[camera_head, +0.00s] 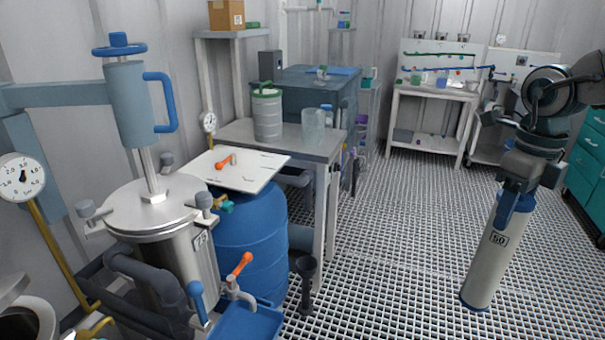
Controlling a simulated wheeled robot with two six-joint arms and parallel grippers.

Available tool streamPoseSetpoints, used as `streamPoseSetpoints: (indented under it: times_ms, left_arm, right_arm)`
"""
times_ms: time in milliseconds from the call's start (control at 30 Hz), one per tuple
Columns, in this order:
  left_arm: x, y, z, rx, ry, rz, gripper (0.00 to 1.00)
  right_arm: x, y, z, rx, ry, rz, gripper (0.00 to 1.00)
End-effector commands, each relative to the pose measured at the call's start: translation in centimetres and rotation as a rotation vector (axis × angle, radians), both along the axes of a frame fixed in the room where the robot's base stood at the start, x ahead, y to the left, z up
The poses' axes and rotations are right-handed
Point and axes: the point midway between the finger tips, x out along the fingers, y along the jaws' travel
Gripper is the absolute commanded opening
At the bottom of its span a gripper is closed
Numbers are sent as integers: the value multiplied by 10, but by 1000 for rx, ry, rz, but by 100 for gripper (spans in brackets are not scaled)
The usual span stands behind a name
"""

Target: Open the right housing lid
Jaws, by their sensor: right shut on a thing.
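A steel housing (190,262) stands at the left with a round metal lid (140,208) seated on top. Knobbed clamps sit around the lid's rim. A rod rises from the lid into a grey-blue cylinder (128,103) with a blue handwheel on top and a blue side handle. My right gripper (513,200), at the right of the view, is shut on the top of a white cylinder (488,262) with blue ends and a "50" label. The cylinder hangs slightly tilted, well away from the lid. My left gripper is not in view.
A blue barrel (255,240) with a white board (262,172) on it stands beside the housing. A grey table (325,150) is behind. A pressure gauge (22,177) is at the left edge. The grated floor (400,225) in the middle is clear.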

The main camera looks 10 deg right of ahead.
Motion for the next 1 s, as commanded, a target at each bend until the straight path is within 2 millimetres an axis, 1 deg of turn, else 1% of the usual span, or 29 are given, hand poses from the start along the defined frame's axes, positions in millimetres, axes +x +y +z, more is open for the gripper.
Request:
streamPoseSetpoints:
  times_ms: [33, 200, 567, 733, 1000]
  left_arm:
    - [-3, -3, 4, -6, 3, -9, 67]
    - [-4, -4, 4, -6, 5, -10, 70]
    - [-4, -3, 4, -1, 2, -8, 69]
    - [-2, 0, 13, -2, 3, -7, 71]
    - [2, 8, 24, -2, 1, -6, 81]
  right_arm:
    - [0, 0, 0, 0, -1, 0, 10]
    - [0, 0, 0, 0, -1, 0, 10]
    - [0, 0, 1, 0, -1, 0, 10]
    - [0, 0, 13, -1, -1, 0, 10]
    - [0, 0, 32, 0, 0, 0, 10]
